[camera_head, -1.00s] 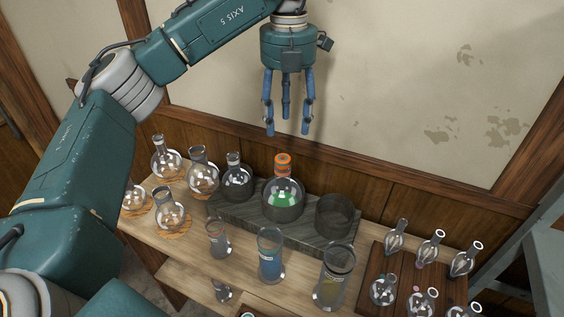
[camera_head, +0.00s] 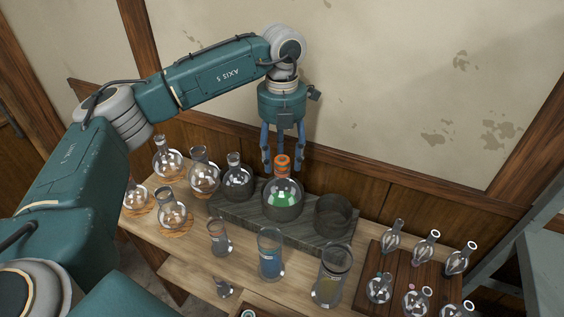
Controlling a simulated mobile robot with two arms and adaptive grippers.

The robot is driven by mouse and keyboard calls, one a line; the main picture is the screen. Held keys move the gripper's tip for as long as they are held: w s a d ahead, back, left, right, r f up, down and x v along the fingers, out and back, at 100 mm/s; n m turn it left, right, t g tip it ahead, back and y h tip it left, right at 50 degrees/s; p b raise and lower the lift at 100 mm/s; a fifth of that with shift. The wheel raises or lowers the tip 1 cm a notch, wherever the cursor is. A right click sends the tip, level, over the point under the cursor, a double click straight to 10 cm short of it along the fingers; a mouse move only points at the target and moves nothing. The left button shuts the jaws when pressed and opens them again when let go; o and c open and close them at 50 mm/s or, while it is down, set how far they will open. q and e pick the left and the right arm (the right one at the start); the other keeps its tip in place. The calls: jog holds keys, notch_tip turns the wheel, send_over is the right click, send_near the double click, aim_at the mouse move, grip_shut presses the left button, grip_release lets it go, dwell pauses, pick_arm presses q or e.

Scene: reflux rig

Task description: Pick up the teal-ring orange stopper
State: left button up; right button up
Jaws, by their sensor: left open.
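The orange stopper (camera_head: 282,162) sits in the neck of a round flask (camera_head: 282,199) holding green liquid. A thin band shows around the stopper, but its colour is too small to tell surely. The flask stands on a dark grey stone block (camera_head: 258,216). My left gripper (camera_head: 283,170) points straight down with its blue fingers open. The fingers hang around the stopper, spread to both sides of it, with no clear contact. My right gripper is not in view.
A dark flask (camera_head: 238,182) and an empty dark glass cylinder (camera_head: 333,216) flank the green flask on the block. Clear round flasks (camera_head: 204,175) stand at left. Tall beakers (camera_head: 270,255) stand in front. A dark wooden rack (camera_head: 395,270) with small flasks is at right.

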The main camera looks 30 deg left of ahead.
pick_arm(q)
jog(key=c, duration=1.1)
jog(key=shift+o, duration=0.2)
notch_tip(320, 180, up, 20)
